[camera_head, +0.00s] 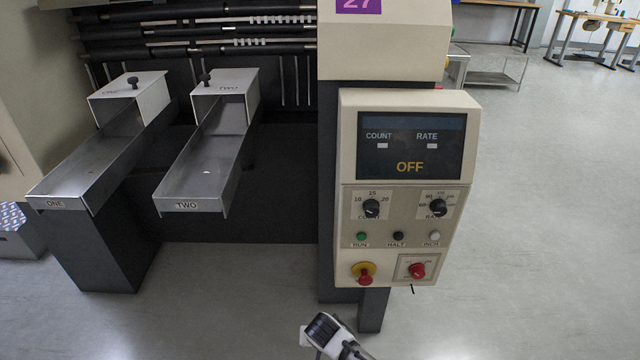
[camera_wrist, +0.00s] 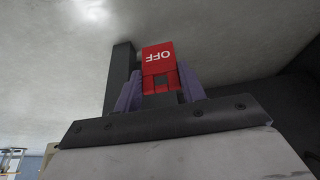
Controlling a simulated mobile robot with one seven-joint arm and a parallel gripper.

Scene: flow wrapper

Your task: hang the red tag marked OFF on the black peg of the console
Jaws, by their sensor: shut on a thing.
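The red tag (camera_wrist: 157,53) shows in the wrist view with white OFF lettering upside down. It sits between the two purple fingers of my gripper (camera_wrist: 160,88), which is shut on it. In the head view the end of my arm is at the bottom centre, below the console (camera_head: 346,225); the tag cannot be made out there. A short thin black peg (camera_head: 411,289) sticks out at the console's lower edge, under the red rotary switch. It is above and to the right of my arm's end. The console display reads OFF.
Two metal troughs marked ONE (camera_head: 90,170) and TWO (camera_head: 203,165) reach out at the left. A yellow and red button (camera_head: 363,271) and the red switch (camera_head: 417,270) sit low on the console. A dark post (camera_head: 371,311) stands below it.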

